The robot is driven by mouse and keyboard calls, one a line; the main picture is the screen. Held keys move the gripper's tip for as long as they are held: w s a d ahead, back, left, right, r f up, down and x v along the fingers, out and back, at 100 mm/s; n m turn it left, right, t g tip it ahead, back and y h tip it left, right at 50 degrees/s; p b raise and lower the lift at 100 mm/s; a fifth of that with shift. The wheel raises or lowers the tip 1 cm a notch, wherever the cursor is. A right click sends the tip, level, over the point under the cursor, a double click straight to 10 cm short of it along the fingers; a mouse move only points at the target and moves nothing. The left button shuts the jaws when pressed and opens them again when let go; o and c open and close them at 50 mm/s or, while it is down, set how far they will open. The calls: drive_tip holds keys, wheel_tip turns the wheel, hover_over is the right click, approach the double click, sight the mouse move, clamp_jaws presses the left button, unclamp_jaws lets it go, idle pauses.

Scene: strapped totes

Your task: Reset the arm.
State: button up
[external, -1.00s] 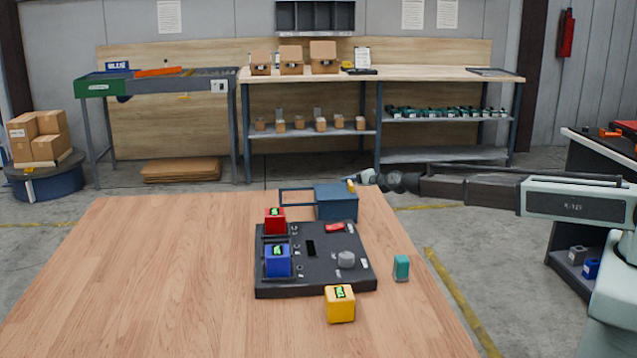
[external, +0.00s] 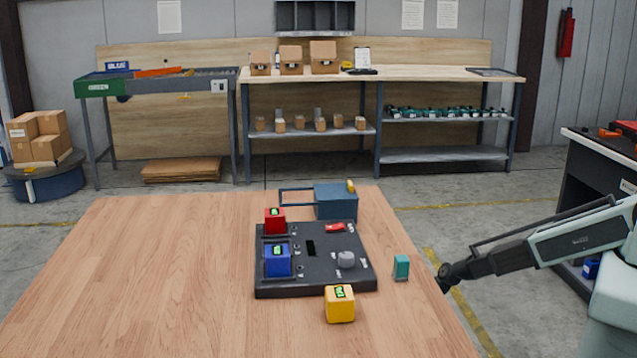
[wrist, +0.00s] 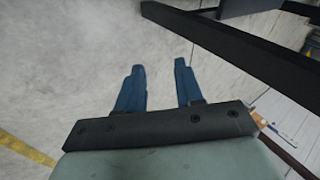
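My gripper (wrist: 159,88) shows in the wrist view with its two blue fingers apart, nothing between them, and the grey floor beyond. In the external view my arm reaches in from the right and its end (external: 445,277) hangs just off the right edge of the wooden table; the fingers are too small to make out there. The black board (external: 316,285) lies on the table, left of my arm's end. A red block (external: 275,222) and a blue block (external: 277,262) sit on its left side. A yellow block (external: 340,306) stands at its front edge.
A small teal block (external: 401,267) stands on the table between the board and my arm. A blue-grey box (external: 336,203) with a frame stands behind the board. The table's left half (external: 150,270) is clear. A dark shelf unit (external: 590,165) stands at the right.

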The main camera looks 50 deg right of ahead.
drive_tip(key=s+r+n+g+h, duration=0.1)
drive_tip(key=s+g, duration=0.5)
drive_tip(key=s, duration=1.5)
drive_tip(key=s+r+n+g+h, duration=0.1)
drive_tip(key=s+n+g, duration=0.5)
drive_tip(key=s, duration=1.6)
drive_tip(key=shift+a+h, duration=0.3)
drive_tip(key=shift+h, duration=0.6)
drive_tip(key=shift+o, duration=0.4)
drive_tip(key=shift+w, duration=0.1)
